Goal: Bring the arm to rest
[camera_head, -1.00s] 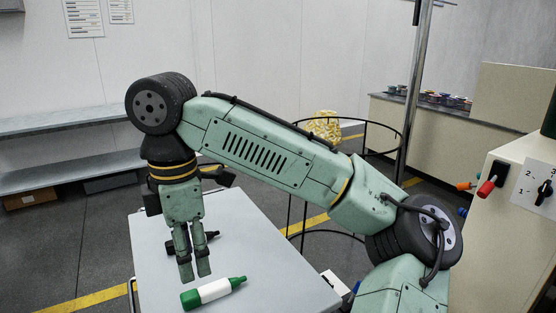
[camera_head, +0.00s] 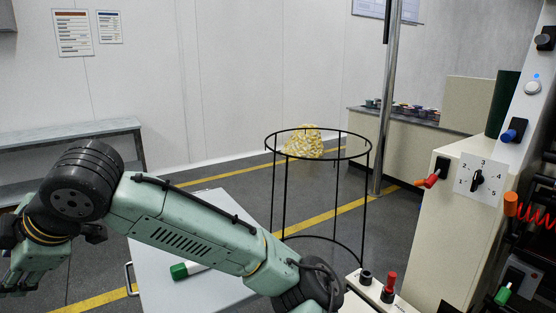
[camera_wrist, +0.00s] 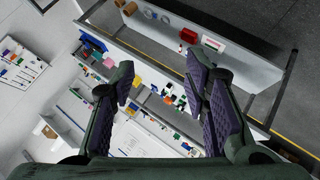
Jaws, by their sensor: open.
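My green arm reaches across the lower left of the head view and ends at my gripper (camera_head: 18,284) near the left edge. The gripper hangs to the left of the grey table, clear of it. In the wrist view my gripper (camera_wrist: 160,65) has its two purple-padded fingers spread, with nothing between them. A green-and-white marker (camera_head: 181,271) lies on the table (camera_head: 210,204), partly hidden behind my arm.
A cream control cabinet (camera_head: 452,235) with knobs fills the right. A grey bench (camera_head: 85,130) runs along the back left. Shelves with several small items show in the wrist view (camera_wrist: 190,60).

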